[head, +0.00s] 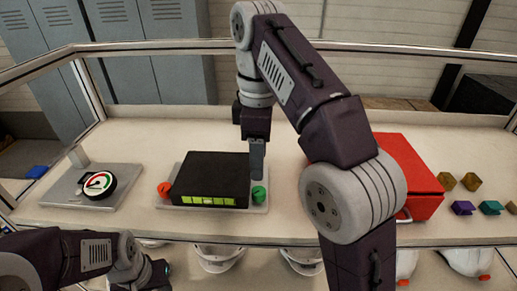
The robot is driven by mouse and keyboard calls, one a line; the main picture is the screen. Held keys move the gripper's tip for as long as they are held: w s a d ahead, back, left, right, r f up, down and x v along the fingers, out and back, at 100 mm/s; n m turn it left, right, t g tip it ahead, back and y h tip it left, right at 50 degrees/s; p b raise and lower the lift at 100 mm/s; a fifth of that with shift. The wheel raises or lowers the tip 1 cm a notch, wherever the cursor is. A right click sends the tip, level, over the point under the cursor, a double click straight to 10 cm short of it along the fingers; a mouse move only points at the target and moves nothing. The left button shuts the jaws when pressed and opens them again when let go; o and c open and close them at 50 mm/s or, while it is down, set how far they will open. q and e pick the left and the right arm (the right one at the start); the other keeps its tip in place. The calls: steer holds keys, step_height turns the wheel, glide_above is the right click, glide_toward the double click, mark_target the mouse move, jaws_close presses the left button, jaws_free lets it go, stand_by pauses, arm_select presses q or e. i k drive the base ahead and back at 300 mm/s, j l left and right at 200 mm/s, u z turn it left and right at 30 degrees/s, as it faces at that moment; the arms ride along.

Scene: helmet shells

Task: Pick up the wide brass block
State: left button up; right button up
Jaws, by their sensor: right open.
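Two brass-coloured blocks, one on the left (446,182) and one on the right (472,182), sit side by side at the right of the table. Another brownish block (511,208) is partly cut off at the right edge. At this size I cannot tell for sure which is the wide brass one.
A black box (210,172) with a green-lit strip sits on a plate between a red knob (164,189) and a green knob (259,195). A red case (410,155) stands partly behind my right arm. Purple (462,208) and teal (490,207) blocks lie before the brass ones. A gauge (99,185) is left.

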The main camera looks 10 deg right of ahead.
mark_target(447, 180)
steer(key=k, duration=1)
